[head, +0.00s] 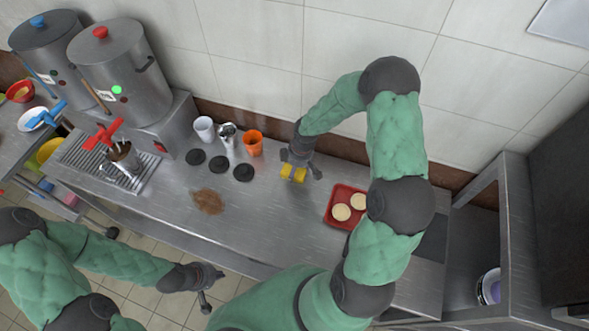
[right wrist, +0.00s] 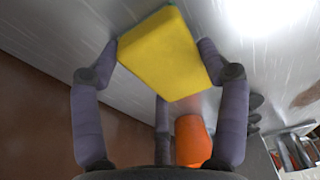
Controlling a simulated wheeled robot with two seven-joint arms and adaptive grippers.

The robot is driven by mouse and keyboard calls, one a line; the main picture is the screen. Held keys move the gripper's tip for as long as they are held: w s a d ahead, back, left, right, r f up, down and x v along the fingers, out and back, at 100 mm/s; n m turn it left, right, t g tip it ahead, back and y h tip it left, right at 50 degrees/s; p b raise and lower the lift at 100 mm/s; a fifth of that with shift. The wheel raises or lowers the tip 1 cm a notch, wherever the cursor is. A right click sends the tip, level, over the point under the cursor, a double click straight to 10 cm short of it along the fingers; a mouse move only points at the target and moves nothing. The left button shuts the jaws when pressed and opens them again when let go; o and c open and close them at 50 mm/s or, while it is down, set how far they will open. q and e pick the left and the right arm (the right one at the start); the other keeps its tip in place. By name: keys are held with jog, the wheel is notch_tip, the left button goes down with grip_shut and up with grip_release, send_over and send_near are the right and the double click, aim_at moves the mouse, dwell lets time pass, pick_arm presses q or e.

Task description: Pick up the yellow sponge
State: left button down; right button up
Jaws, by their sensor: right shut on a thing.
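The yellow sponge (head: 293,173) is a small block near the back of the steel counter, right of the orange cup. My right gripper (head: 300,171) reaches down from above and is shut on it. In the right wrist view the yellow sponge (right wrist: 168,55) sits between the fingertips, tilted, with fingers touching its left and right sides. I cannot tell whether it is clear of the counter. My left gripper (head: 212,291) is empty in front of the counter's front edge, its fingers spread apart.
An orange cup (head: 253,143), a metal cup (head: 227,136) and a white cup (head: 204,129) stand at the back, with dark discs (head: 219,164) before them. A brown spill (head: 207,201) lies mid-counter. A red tray (head: 346,205) is to the right. Steel urns (head: 120,75) stand left.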

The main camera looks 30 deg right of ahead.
jog(key=shift+r, duration=0.45)
notch_tip(320, 180, up, 3)
jog(key=shift+w+p, duration=0.1)
jog(key=shift+p, duration=0.4)
jog(key=s+a+r, duration=0.1)
jog(key=a+r, duration=0.2)
jog(key=a, duration=0.1)
jog(key=s+a+r, duration=0.1)
jog(key=a+r, duration=0.2)
jog(key=a, duration=0.2)
jog(key=s+a+r, duration=0.2)
jog(key=a+r, duration=0.1)
jog(key=a, duration=0.1)
jog(key=shift+a+r, duration=0.25)
jog(key=shift+r, duration=0.05)
